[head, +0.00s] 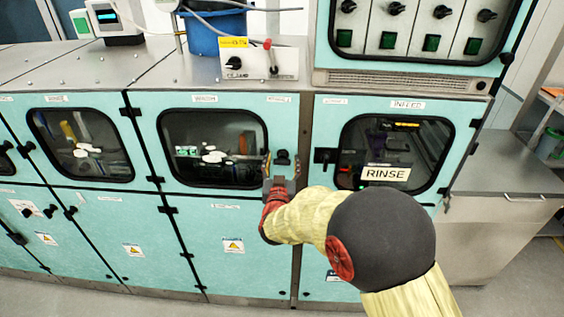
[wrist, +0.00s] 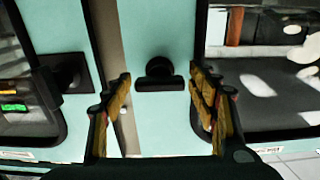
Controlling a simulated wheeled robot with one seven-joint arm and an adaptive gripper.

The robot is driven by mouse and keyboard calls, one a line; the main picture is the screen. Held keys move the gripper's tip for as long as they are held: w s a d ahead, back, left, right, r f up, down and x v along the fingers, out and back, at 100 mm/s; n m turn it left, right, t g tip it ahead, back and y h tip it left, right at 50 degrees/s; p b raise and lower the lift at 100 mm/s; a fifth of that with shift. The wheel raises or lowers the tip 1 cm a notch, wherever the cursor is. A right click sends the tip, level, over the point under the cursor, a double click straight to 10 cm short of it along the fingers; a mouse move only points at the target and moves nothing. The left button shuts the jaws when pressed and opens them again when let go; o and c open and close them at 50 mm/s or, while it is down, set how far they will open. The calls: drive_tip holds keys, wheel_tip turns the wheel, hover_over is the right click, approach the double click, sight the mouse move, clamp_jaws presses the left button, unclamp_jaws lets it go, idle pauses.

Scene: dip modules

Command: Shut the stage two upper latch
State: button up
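My gripper (head: 281,168) is open in front of the latch, with one yellow-padded finger on each side. In the wrist view my gripper (wrist: 158,98) holds nothing, and I see no finger touching the latch.
Another black latch (head: 325,156) is close on the right, beside the infeed door with a RINSE sign (head: 386,174). It shows at left in the wrist view (wrist: 66,73). Lower teal panels (head: 230,265) and a grey control box (head: 258,63) surround the area. Floor is clear in front.

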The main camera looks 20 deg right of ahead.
drive_tip(key=c, duration=1)
drive_tip(key=shift+m+b, duration=0.3)
drive_tip(key=shift+b, duration=0.35)
drive_tip(key=m+b, duration=0.1)
drive_tip(key=b, duration=0.1)
drive_tip(key=m+b, duration=0.1)
drive_tip(key=b, duration=0.1)
drive_tip(key=shift+f+m+b, duration=0.25)
drive_tip(key=shift+m+b, duration=0.05)
drive_tip(key=shift+b, duration=0.1)
drive_tip(key=m+b, duration=0.6)
drive_tip(key=b, duration=0.4)
drive_tip(key=shift+d+f, duration=0.1)
drive_tip(key=shift+d, duration=0.05)
drive_tip(key=m+b, duration=0.5)
drive_tip(key=b, duration=0.2)
drive_tip(key=shift+s+m, duration=0.1)
drive_tip(key=shift+m, duration=0.2)
drive_tip(key=m+b, duration=0.3)
drive_tip(key=shift+b, duration=0.35)
